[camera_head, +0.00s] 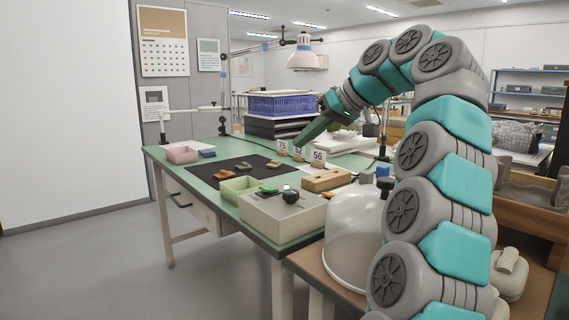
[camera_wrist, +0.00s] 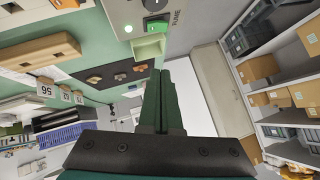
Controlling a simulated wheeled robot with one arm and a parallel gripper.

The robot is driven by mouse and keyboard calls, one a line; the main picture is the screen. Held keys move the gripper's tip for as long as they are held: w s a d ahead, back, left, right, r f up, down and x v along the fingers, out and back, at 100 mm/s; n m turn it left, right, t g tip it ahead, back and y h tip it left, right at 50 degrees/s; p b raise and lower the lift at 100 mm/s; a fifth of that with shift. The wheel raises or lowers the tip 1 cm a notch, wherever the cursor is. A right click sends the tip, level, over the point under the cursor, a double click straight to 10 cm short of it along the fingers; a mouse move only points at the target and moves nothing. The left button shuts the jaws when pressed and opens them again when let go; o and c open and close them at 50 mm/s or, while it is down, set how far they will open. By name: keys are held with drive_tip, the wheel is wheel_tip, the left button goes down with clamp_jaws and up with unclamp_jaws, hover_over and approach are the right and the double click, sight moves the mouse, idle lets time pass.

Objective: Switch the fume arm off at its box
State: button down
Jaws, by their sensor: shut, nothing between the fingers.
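The grey box (camera_head: 283,217) stands at the front corner of the green table, with a black knob on top. In the wrist view the box (camera_wrist: 138,12) is at the top edge and partly cut off. It bears a green switch (camera_wrist: 157,25), a lit greenish-white lamp (camera_wrist: 128,29) and lettering that reads FUME. My gripper (camera_wrist: 164,73) is shut and empty, its fingers apart from the box. In the head view my gripper (camera_head: 299,143) points down-left above the table, beyond the box. A white hood (camera_head: 304,57) on a jointed arm hangs at the back; I cannot tell whether it is the fume arm.
A light green tray (camera_head: 238,188) sits beside the box. A wooden block (camera_head: 326,180) and numbered cards (camera_head: 318,157) are behind it. Sherds lie on a black mat (camera_head: 220,174). A clear dome (camera_head: 352,240) stands right of the box. Open floor is at left.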

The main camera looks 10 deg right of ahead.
drive_tip(key=b, duration=0.2)
hover_over(272, 190)
drive_tip(key=d, duration=0.1)
drive_tip(key=f, duration=0.6)
drive_tip(key=shift+w+d+f, duration=0.2)
drive_tip(key=shift+w+f, duration=0.05)
drive_tip(key=shift+f, duration=0.05)
drive_tip(key=shift+a+f, duration=0.15)
drive_tip(key=shift+f, duration=0.15)
drive_tip(key=shift+s+a+f+b, duration=0.1)
drive_tip(key=shift+a+f+b, duration=0.2)
drive_tip(key=shift+f, duration=0.45)
drive_tip(key=shift+s+a+f+b, duration=0.1)
drive_tip(key=shift+a+f+b, duration=0.15)
drive_tip(key=shift+f, duration=0.45)
drive_tip(key=shift+f, duration=0.1)
